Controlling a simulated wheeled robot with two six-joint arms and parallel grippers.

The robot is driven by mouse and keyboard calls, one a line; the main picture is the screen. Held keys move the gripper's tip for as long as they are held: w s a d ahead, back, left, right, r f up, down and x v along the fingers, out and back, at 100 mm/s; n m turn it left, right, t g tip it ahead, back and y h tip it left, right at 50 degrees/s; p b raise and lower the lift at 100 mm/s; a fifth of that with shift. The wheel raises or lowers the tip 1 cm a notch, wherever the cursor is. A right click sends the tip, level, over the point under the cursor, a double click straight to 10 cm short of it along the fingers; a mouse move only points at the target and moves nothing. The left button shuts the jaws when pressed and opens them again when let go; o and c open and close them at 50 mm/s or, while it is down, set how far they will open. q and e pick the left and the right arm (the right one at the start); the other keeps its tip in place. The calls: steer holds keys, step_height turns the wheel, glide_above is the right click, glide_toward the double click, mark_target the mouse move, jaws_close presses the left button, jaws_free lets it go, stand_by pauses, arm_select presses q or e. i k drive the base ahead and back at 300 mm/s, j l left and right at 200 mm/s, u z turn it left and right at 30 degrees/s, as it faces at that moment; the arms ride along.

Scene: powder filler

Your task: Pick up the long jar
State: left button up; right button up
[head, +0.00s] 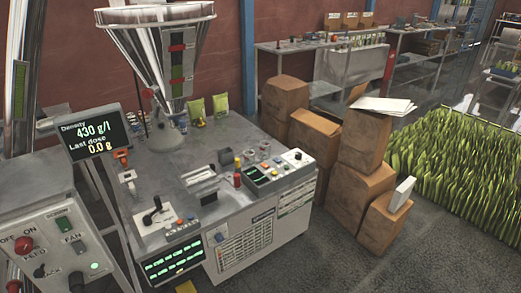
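Several small containers stand on the grey top of the filling machine (190,205). A dark squat container (226,157) is near the middle of the top. Small jars with reddish parts, one at the left (249,156) and one at the right (265,150), stand to its right. A slim red bottle-like thing (237,179) stands upright in front of them. They are too small to tell which one is the long jar. Neither of my grippers is in view.
A large clear funnel (155,40) hangs over the machine top. A display (88,133) and a switch panel (55,250) stand at the left. Cardboard boxes (360,185) are stacked at the right; grey floor (320,265) is clear in front.

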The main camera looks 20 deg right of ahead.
mark_target(265, 145)
steer(key=i+l, duration=0.2)
steer(key=l, duration=0.15)
steer(key=i+l, duration=0.25)
steer(key=l, duration=0.15)
steer(key=i+l, duration=0.2)
steer(key=l, duration=0.15)
steer(key=i+l, duration=0.25)
steer(key=l+u, duration=0.05)
steer(key=l, duration=0.05)
